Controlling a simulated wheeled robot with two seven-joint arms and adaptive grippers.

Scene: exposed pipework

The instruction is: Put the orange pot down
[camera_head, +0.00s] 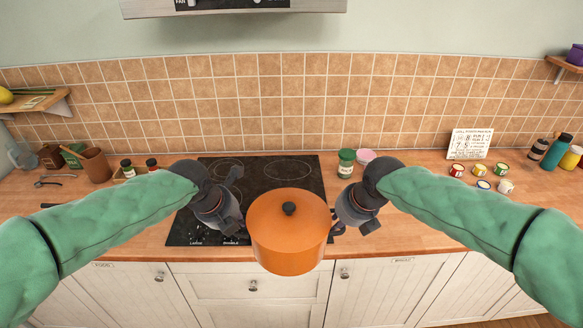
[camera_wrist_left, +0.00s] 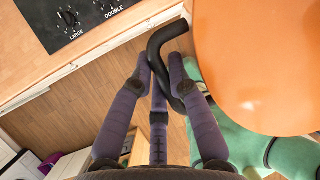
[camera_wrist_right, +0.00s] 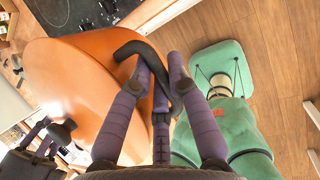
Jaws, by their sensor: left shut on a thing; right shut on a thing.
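The orange pot (camera_head: 289,243), lidded with a black knob, is held in the air in front of the counter's front edge, between my two grippers. My left gripper (camera_head: 235,225) is shut on the pot's black left handle, which shows between its fingers in the left wrist view (camera_wrist_left: 166,75). My right gripper (camera_head: 342,222) is shut on the pot's right handle, which shows in the right wrist view (camera_wrist_right: 148,62). The pot looks upright. The black cooktop (camera_head: 291,174) lies behind it, partly hidden by the pot and my left gripper.
A green-lidded jar (camera_head: 346,162) and a pink bowl (camera_head: 366,156) stand right of the cooktop. Several small tins (camera_head: 480,170) and a white sign (camera_head: 470,143) are farther right. A brown container (camera_head: 95,165) and small jars stand at left. The cooktop's visible surface is clear.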

